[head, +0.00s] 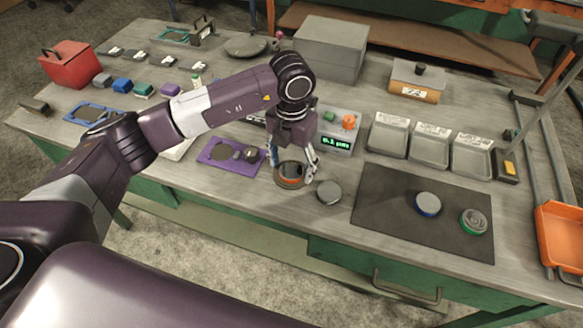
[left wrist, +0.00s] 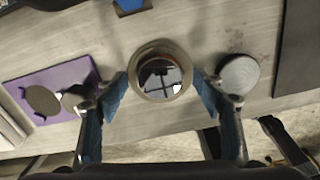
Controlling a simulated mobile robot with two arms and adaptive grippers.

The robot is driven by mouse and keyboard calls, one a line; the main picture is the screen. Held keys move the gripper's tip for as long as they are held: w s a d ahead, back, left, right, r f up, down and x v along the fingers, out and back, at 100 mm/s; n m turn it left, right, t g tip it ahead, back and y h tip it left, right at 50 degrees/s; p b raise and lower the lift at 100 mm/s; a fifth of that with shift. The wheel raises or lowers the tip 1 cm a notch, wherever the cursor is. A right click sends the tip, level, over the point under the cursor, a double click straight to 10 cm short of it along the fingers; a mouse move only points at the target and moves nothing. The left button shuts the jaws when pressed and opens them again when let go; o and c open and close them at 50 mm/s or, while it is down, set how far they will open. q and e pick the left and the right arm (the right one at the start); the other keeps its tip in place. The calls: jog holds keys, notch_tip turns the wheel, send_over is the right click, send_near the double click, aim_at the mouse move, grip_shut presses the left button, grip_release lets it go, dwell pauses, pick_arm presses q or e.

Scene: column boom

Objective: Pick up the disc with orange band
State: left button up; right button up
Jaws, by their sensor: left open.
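The disc with the orange band (head: 290,181) sits in a round tan-grey holder (head: 278,185) near the table's front edge. In the left wrist view the disc (left wrist: 160,77) shows a dark, mirror-like top inside the holder's ring (left wrist: 138,66). My left gripper (head: 292,170) points down over the holder with its fingers apart. In the left wrist view the fingers of my left gripper (left wrist: 160,92) stand on either side of the holder, with nothing between them gripped. Whether they touch it I cannot tell. My right gripper is not in view.
A grey disc (head: 329,191) lies just right of the holder. A purple plate (head: 217,160) lies to its left. A dark mat (head: 385,215) carries a blue-banded disc (head: 428,204) and a green-banded disc (head: 474,221). A gauge with a green display (head: 337,142) stands close behind the gripper.

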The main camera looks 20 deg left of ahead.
pick_arm(q)
jog(key=shift+f, duration=0.1)
jog(key=c, duration=1.7)
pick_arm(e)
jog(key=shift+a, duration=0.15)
pick_arm(q)
jog(key=shift+w, duration=0.1)
